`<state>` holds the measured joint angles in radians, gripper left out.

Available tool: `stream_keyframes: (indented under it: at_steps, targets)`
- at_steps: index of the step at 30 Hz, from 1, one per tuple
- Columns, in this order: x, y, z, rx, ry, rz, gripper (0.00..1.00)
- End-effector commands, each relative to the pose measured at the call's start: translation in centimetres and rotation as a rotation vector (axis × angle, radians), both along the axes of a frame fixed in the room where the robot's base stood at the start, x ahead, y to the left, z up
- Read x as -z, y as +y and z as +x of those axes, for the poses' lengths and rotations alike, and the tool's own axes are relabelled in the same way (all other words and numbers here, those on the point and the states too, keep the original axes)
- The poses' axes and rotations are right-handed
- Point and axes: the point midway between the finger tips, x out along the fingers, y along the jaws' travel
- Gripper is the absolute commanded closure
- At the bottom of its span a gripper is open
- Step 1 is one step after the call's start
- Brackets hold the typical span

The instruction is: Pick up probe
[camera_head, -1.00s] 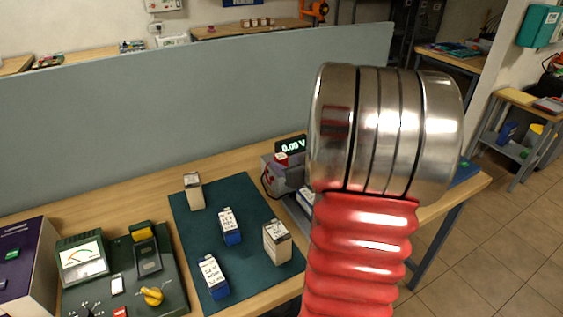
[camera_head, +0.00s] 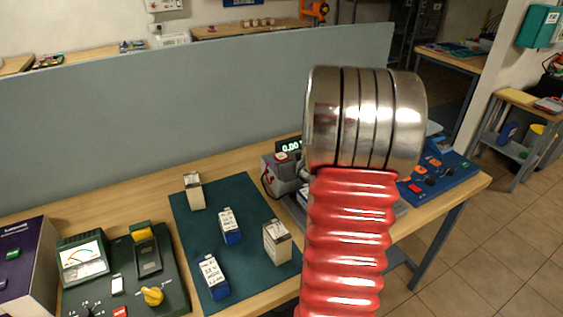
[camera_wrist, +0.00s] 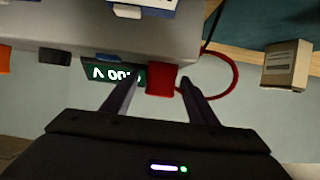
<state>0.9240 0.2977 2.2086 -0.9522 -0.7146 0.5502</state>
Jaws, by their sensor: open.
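The probe appears to be the red block (camera_wrist: 161,80) with a thin red cable, beside the lit voltage display (camera_wrist: 112,73) in the wrist view. A small red part on the meter unit in the head view (camera_head: 282,158) may be the same probe. My gripper (camera_wrist: 158,88) is open, its two dark fingers pointing toward the red block, one on each side of it in the picture. I cannot tell how much depth separates them. Nothing is seen held. In the head view my arm hides the fingers and part of the meter.
A green mat (camera_head: 251,203) carries several batteries, including a beige one (camera_head: 277,242) near its right edge. A multimeter board (camera_head: 130,270) lies left of the mat. A blue panel (camera_head: 440,170) is at the right. A grey partition (camera_head: 180,110) stands behind the bench.

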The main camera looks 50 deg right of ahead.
Motion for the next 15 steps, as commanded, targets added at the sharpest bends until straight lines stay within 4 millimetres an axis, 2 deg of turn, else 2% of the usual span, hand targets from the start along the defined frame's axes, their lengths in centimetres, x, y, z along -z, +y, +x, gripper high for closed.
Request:
stream_keyframes:
  at_steps: [15]
  targets:
    - [0.01, 0.00, -0.02, 0.000, 0.000, 0.000, 0.47]
